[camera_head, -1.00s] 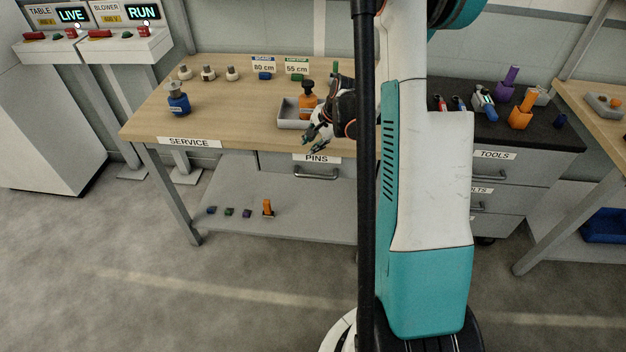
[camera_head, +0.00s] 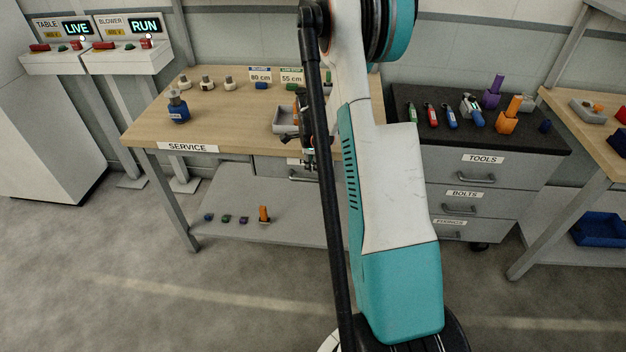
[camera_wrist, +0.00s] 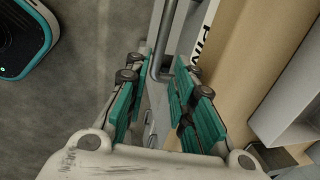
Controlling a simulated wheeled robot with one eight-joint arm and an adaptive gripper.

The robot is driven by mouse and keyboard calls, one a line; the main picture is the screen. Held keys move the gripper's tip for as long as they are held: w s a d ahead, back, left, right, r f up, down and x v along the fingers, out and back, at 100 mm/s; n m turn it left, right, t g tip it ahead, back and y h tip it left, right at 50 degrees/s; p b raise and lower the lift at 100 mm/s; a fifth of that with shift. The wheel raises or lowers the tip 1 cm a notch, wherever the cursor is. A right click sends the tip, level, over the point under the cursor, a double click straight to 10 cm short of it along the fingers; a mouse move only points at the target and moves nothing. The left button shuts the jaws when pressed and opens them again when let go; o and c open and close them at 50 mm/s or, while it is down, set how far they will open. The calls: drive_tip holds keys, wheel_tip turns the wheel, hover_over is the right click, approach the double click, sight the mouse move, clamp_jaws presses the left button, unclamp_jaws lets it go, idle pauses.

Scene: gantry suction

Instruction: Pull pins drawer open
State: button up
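The pins drawer (camera_head: 271,169) is a grey front under the right part of the service bench top, and it looks closed. My arm hides much of it and most of its label in the head view. In the wrist view its PINS label (camera_wrist: 205,32) shows beside the right finger. The drawer's grey bar handle (camera_wrist: 160,42) runs between my fingertips in that view. My gripper (camera_wrist: 161,64) is open, with teal fingers on either side of the handle; I see no clear contact. In the head view my gripper (camera_head: 309,158) is at the bench's front edge, partly hidden by my arm.
The wooden service bench top (camera_head: 225,118) carries a blue bottle (camera_head: 178,107) and a grey tray (camera_head: 284,121). A lower shelf (camera_head: 235,190) holds small parts. A grey tools cabinet (camera_head: 450,160) stands to the right. The floor in front is clear.

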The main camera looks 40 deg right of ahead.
sight(314, 179)
drive_tip(key=f, duration=0.2)
drive_tip(key=d+f+b, duration=0.1)
drive_tip(key=f, duration=0.2)
drive_tip(key=w+f+b, duration=0.1)
drive_tip(key=f, duration=0.2)
drive_tip(key=shift+d+f, duration=0.15)
clamp_jaws()
